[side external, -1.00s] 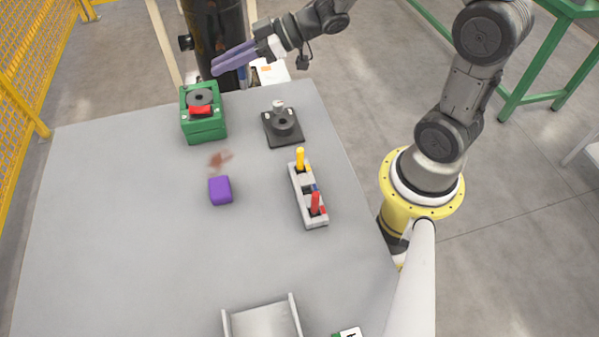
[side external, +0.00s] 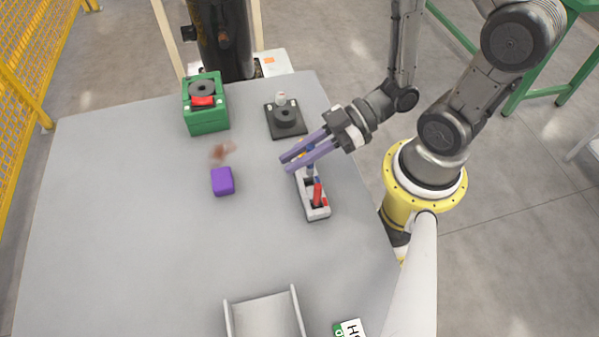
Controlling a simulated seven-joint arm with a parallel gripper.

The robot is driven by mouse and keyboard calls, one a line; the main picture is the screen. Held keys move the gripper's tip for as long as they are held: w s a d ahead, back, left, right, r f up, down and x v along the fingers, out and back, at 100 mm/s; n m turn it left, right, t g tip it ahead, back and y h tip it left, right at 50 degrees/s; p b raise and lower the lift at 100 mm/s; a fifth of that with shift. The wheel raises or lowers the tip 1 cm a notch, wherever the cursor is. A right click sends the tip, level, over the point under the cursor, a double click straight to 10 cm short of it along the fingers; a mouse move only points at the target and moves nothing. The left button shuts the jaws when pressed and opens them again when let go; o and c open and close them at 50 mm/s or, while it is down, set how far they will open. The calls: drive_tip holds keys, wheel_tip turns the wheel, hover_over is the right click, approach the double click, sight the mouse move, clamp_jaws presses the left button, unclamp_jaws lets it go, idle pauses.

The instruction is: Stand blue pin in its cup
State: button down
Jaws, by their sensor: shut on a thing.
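The pin block (side external: 318,213) is a light grey rack with a row of cups on the right of the table. The red pin (side external: 317,193) stands at its near end. The yellow pin (side external: 300,146) is mostly hidden by my gripper at the far end. My gripper (side external: 288,163), with long purple fingers, is over the far half of the block. It is shut on the blue pin (side external: 310,169), whose lower part shows below the fingers, roughly upright over the middle cup. I cannot tell whether its tip is inside the cup.
A green box with a red part (side external: 207,118) stands at the back left, and a black base with a round fitting (side external: 286,122) at the back. A purple block (side external: 222,181) lies left of the rack. A grey tray (side external: 228,318) is at the front. The left table is clear.

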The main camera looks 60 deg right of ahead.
drive_tip(key=shift+f, duration=2.35)
drive_tip(key=c, duration=0.8)
unclamp_jaws()
drive_tip(key=shift+f, duration=0.1)
